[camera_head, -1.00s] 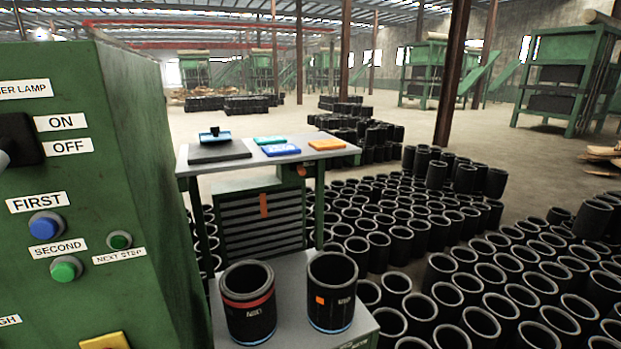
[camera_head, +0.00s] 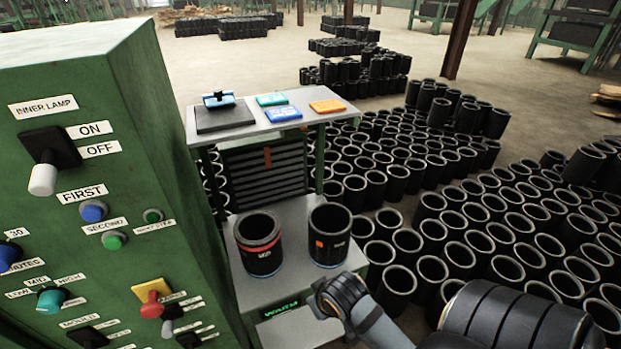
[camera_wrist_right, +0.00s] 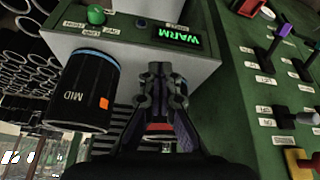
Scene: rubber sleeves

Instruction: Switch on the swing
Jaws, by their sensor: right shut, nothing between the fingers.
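A green control panel (camera_head: 120,165) fills the left of the head view, with a white-tipped lever switch (camera_head: 43,178) beside ON and OFF labels. Lower are a red knob on a yellow plate (camera_head: 151,304) and a small grey-tipped lever (camera_head: 171,313). I cannot read which control is the swing. In the right wrist view the panel stands at the right, with several levers, one grey-tipped (camera_wrist_right: 307,118). My right gripper (camera_wrist_right: 167,82) is shut and empty, in front of the low bench marked WARM (camera_wrist_right: 180,38). My left gripper is not in view.
Two black sleeves stand on the low bench, one with a red band (camera_head: 260,250), one with an orange square (camera_head: 329,240). A grey table (camera_head: 240,132) behind holds coloured pads. Many black sleeves (camera_head: 480,205) crowd the floor at right.

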